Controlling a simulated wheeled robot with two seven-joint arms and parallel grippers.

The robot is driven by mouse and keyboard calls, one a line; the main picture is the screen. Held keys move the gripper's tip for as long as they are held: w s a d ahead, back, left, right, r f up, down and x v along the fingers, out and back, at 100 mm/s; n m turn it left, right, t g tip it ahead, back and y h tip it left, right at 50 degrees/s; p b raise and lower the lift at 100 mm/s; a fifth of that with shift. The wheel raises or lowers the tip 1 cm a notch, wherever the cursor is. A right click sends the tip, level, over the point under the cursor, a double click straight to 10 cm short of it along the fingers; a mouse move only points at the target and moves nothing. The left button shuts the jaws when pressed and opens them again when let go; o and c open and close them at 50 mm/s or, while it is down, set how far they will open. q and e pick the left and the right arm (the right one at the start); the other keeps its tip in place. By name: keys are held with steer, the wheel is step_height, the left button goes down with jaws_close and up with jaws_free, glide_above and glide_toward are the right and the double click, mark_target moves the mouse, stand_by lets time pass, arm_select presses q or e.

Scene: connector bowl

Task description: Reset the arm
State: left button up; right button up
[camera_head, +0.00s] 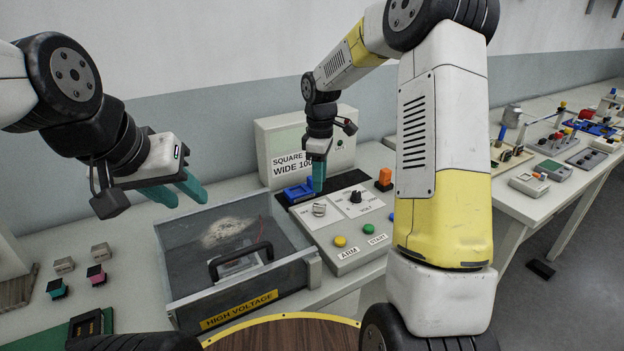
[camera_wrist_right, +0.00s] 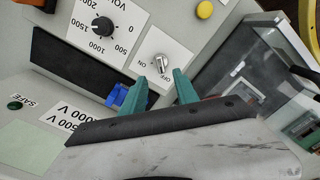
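My right gripper (camera_head: 318,186) hangs pointing down over the grey control panel (camera_head: 343,255), near the metal on/off switch (camera_head: 320,208). In the right wrist view its two teal fingers (camera_wrist_right: 160,78) are apart with nothing between them. The switch (camera_wrist_right: 160,64) shows just beyond the fingertips. A blue connector (camera_head: 297,192) sits at the dark strip, beside one finger; it also shows in the wrist view (camera_wrist_right: 117,97).
A box with a black handle and HIGH VOLTAGE label (camera_head: 240,310) stands in front. The panel has a dial (camera_head: 355,197), a yellow button (camera_head: 340,241), a green button (camera_head: 368,228) and an orange switch (camera_head: 384,178). Small blocks (camera_head: 96,275) lie left. Another bench (camera_head: 540,200) stands right.

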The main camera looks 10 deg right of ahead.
steer(key=s+d+r+m+t, duration=0.25)
steer(key=s+r+m, duration=0.35)
steer(key=s+r, duration=0.7)
steer(key=s+r+m+t+y, duration=0.2)
steer(key=s+m, duration=0.5)
steer(key=s, duration=0.7)
steer(key=shift+a+r+t, duration=0.2)
steer(key=shift+r+t, duration=0.1)
steer(key=shift+t, duration=0.55)
